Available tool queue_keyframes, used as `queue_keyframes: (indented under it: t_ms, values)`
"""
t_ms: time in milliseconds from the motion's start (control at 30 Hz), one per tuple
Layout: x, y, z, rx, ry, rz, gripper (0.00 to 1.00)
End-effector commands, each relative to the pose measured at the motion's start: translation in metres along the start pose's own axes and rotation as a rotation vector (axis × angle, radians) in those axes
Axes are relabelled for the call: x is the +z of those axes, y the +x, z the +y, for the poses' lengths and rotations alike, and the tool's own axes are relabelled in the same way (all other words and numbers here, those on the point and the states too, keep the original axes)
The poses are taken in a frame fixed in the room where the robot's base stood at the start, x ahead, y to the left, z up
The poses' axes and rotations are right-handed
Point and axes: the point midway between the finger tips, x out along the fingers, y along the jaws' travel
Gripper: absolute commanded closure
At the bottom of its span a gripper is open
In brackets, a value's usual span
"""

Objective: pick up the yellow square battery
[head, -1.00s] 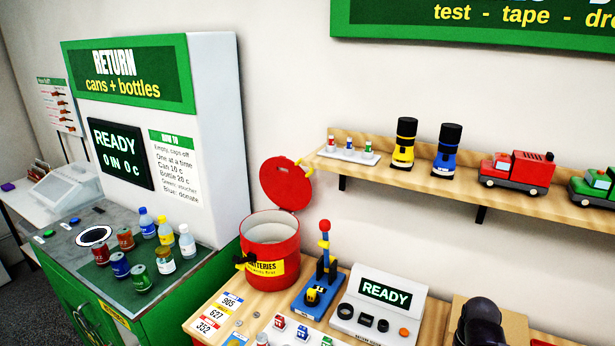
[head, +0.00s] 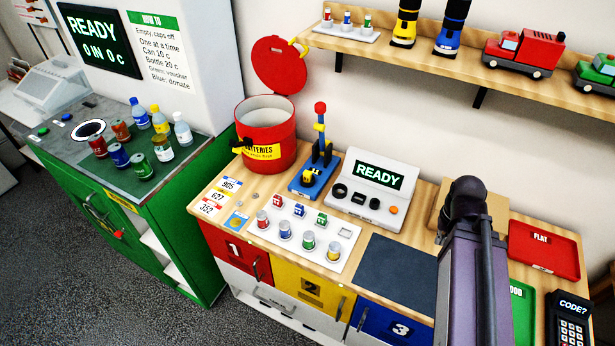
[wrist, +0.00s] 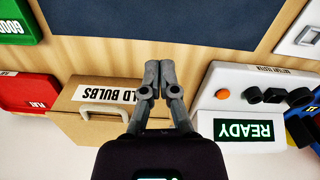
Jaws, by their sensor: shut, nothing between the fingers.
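In the head view, a white battery tray (head: 351,250) lies on the wooden counter. It holds a back row of square batteries in red, blue and green, and a front row of round ones. The right end of the back row shows an empty square place. A small yellow and black block (head: 309,177) sits on the blue lever stand (head: 325,160); I cannot tell whether it is the yellow square battery. In the wrist view, my gripper (wrist: 160,88) is shut and empty above the counter, between the old bulbs box (wrist: 88,116) and the tester (wrist: 215,108). The head view does not show the fingers.
A red batteries bin (head: 266,133) with a raised lid stands at the back left. A dark mat (head: 395,272) lies clear in front of the tester. A red flat tray (head: 543,250) and a keypad (head: 571,322) are at the right. A shelf (head: 430,65) runs above.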

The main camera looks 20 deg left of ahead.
Motion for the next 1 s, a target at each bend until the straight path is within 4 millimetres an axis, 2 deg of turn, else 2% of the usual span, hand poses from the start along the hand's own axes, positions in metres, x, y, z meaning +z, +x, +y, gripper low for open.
queue_keyframes:
  t_ms: [433,700,867,1000]
  values:
    - [0.0,0.0,0.0,0.0,0.0,0.0,1.0]
    - [-0.005,0.004,-0.006,0.021,-0.054,0.01,0.22]
    - [-0.015,0.011,-0.02,0.077,-0.186,0.03,0.22]
    - [-0.027,0.018,-0.039,0.152,-0.363,0.055,0.22]
